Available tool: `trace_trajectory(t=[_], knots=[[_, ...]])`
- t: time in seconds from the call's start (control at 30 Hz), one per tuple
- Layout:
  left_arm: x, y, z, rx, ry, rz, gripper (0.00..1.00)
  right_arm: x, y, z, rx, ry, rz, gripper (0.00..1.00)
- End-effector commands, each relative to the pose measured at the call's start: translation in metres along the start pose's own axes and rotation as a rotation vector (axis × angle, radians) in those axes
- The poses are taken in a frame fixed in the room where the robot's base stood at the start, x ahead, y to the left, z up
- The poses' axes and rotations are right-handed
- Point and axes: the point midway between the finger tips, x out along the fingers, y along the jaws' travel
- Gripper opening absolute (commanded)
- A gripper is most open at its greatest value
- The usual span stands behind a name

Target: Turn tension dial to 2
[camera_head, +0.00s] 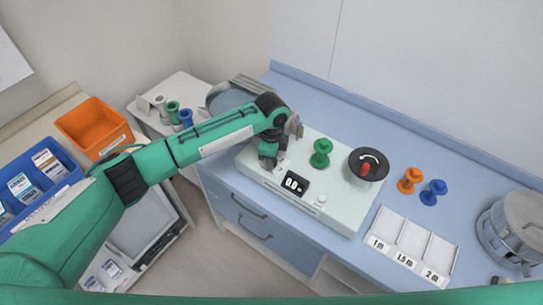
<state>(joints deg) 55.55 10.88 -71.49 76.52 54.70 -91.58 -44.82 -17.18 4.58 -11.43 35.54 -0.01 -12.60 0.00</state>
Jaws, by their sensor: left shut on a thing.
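A pale winding device (335,205) lies on the blue counter, with a small black display (295,184) showing white digits too small to read surely. My left gripper (275,157) points down at the device's left end. It is shut on what seems to be the tension dial, which the gripper hides; its setting cannot be read. A green spool (321,153) stands on the device right of the gripper. A black round disc (368,165) with a red knob and a white curved arrow is further right. My right gripper is not in view.
An orange spool (409,180) and a blue spool (433,192) stand right of the device. A white tray (411,243) with marked compartments lies in front of them. A metal pot (515,228) is at far right. A side stand (150,118) with several spools is left.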

Motion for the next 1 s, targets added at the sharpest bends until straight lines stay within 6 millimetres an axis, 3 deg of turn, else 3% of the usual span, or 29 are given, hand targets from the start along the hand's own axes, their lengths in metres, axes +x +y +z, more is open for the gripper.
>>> trace_trajectory(t=[0.3, 0.8, 0.83, 0.9, 1.0], knots=[[-0.0017, -0.0011, -0.0006, 0.102, 0.002, -0.004, 0.07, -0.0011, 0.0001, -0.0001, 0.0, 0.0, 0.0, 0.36], [-0.0019, -0.0011, -0.0007, 0.117, 0.002, -0.004, 0.07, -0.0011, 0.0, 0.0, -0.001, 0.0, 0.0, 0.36], [-0.0019, -0.0011, -0.0007, 0.117, 0.002, -0.004, 0.36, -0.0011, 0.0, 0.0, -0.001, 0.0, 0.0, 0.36], [-0.0018, -0.001, -0.0007, 0.117, 0.002, -0.004, 0.5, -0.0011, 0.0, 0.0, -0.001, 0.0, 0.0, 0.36], [-0.0018, -0.0014, -0.0006, 0.116, 0.002, -0.005, 0.52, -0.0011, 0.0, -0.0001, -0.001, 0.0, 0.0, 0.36]])
